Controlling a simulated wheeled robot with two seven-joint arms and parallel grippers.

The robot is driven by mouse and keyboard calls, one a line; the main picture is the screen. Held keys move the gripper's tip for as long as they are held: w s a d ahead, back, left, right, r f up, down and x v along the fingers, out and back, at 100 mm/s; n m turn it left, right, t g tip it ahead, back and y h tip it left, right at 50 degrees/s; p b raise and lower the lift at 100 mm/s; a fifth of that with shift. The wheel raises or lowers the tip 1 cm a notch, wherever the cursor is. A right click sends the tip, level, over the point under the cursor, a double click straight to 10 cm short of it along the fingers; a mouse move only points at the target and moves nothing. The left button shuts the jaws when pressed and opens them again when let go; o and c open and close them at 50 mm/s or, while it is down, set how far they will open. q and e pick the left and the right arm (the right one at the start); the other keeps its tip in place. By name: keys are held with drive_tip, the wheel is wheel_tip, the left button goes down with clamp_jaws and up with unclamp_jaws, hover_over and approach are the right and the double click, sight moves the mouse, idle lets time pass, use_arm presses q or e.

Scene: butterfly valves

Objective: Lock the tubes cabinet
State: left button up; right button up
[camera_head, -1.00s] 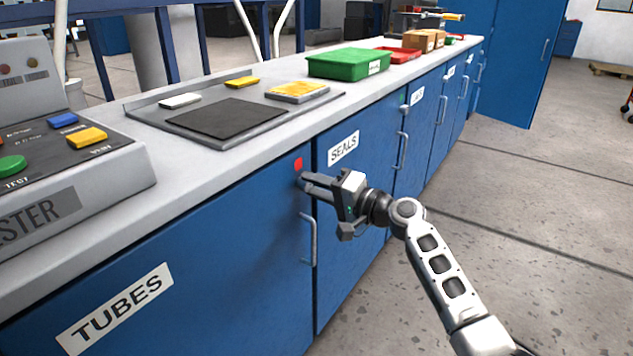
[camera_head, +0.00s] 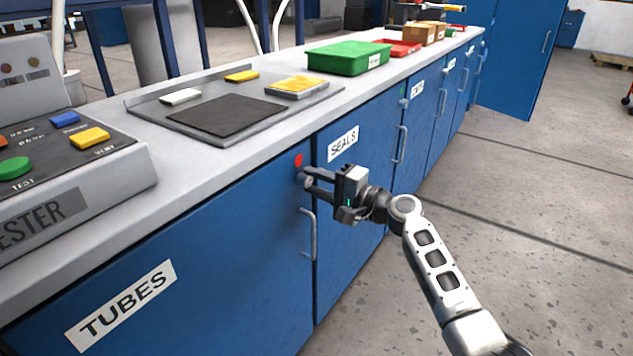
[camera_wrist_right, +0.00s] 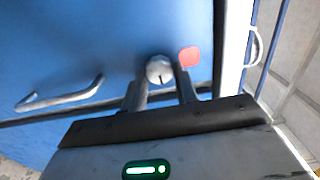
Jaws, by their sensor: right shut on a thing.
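The blue tubes cabinet door (camera_head: 215,255) is closed in the head view, with its TUBES label (camera_head: 121,302) at the lower left. A metal bar handle (camera_head: 309,234) sits near its right edge, and it also shows in the right wrist view (camera_wrist_right: 62,95). A red mark (camera_head: 298,160) is above the lock. My right gripper (camera_head: 306,179) is shut on the round metal lock knob, which shows between the fingertips in the right wrist view (camera_wrist_right: 159,70). The red mark (camera_wrist_right: 189,57) is beside the knob there. My left gripper is not in view.
The seals cabinet (camera_head: 352,235) is right of the tubes door. On the counter are a tester console (camera_head: 70,205), a dark mat (camera_head: 225,116) and a green bin (camera_head: 348,58). The floor (camera_head: 530,220) at right is clear.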

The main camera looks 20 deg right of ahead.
drive_tip(key=o, duration=1)
drive_tip(key=v, duration=1.6)
drive_tip(key=shift+p, duration=0.3)
